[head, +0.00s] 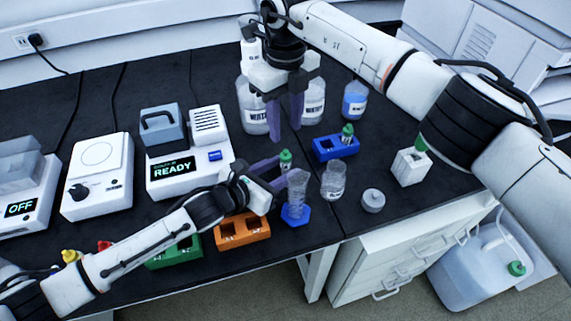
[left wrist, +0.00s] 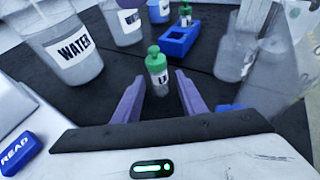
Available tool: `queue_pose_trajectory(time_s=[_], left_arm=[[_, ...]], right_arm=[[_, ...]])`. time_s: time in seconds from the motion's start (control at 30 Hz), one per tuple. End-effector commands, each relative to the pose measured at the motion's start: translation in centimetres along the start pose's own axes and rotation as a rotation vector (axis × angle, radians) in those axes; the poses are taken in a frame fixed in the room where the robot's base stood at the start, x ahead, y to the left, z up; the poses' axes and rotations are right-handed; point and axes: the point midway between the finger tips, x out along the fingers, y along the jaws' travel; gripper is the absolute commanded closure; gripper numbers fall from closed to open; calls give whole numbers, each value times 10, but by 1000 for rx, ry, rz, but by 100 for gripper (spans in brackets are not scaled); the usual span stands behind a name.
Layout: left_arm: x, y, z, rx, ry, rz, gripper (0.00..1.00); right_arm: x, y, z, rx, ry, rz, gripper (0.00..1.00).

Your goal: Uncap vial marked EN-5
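A green-capped vial (head: 286,160) stands upright on the dark bench beyond my left gripper; it also shows in the left wrist view (left wrist: 158,80). Its label is too small to read. My left gripper (head: 281,170) is open, its purple fingers (left wrist: 160,100) on either side of the line to the vial, not closed on it. My right gripper (head: 287,112) hangs higher up, fingers downward, open and empty. Another green-capped vial (head: 347,131) sits in the blue rack (head: 328,150). A green cap (head: 421,145) shows at the white block (head: 411,168). I cannot tell which is EN-5.
A clear cylinder on a blue base (head: 295,215) stands close to my left gripper, with a glass beaker (head: 333,181) to its right. Large bottles (head: 252,100) stand behind. Orange (head: 240,232) and green racks (head: 180,254) lie in front. A grey round weight (head: 373,199) is at right.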

Motion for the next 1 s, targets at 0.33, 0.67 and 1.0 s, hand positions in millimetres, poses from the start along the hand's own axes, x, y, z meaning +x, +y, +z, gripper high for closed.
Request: queue_pose_trajectory(time_s=[0.33, 0.67, 1.0], left_arm=[[0, 0, 0, 0, 0, 0, 100], [0, 0, 0, 0, 1, 1, 100], [0, 0, 0, 0, 1, 0, 100]], right_arm=[[0, 0, 0, 0, 0, 0, 64], [-11, -4, 3, -326, -44, -63, 57], [-31, 0, -6, -1294, -56, -267, 57]])
